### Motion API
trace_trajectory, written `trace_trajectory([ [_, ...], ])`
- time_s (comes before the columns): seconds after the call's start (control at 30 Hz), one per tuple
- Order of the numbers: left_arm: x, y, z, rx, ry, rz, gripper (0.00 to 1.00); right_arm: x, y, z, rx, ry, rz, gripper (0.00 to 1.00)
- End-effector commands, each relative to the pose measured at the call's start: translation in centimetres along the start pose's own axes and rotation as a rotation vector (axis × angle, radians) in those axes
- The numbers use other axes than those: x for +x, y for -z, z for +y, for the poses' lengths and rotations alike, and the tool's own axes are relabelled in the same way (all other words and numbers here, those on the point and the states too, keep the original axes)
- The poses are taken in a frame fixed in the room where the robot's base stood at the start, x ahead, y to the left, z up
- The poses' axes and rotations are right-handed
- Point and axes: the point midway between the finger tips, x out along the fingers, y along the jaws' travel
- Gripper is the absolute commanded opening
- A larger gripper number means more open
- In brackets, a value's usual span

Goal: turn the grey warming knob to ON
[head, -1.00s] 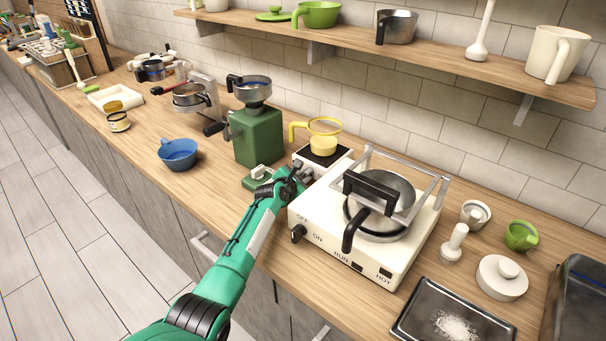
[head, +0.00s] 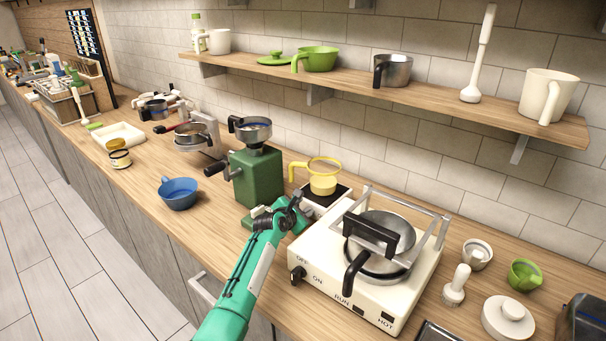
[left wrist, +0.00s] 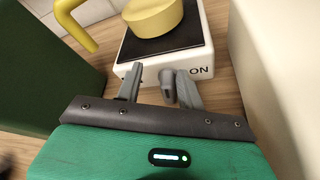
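The grey warming knob (left wrist: 168,86) sits on the front of a small white warmer (left wrist: 214,40), left of a printed "ON"; any other label is hidden. The warmer also shows in the head view (head: 308,209), with a dark top plate and a yellow pot (head: 323,182) on it. My left gripper (left wrist: 160,88) is at the warmer's front, its fingers apart, with the knob between them and nearer the right finger. I cannot tell whether that finger touches it. In the head view my left gripper (head: 292,207) hides the knob. My right gripper is not in view.
A white stove (head: 340,285) with a black knob (head: 298,274) and a black-handled pan (head: 378,258) stands close on the right. A green grinder (head: 258,178) stands close on the left. A blue cup (head: 179,194) is farther left. A shelf (head: 440,100) runs above.

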Motion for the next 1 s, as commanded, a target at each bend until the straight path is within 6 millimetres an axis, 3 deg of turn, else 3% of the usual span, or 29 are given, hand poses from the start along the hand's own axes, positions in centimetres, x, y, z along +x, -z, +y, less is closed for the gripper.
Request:
trace_trajectory([
  [0.1,-1.1,-2.9,1.7,-0.002,-0.007,-0.009,0.37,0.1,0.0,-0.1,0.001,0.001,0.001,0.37],
  [0.5,-4.2,-10.3,6.3,0.000,-0.006,-0.006,0.37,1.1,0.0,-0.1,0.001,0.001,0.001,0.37],
  [0.7,-5.1,-12.5,7.6,0.000,-0.004,-0.004,0.37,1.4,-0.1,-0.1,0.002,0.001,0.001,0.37],
  [1.0,-5.4,-13.1,8.0,0.000,-0.003,-0.002,0.37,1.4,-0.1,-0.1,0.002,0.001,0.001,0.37],
])
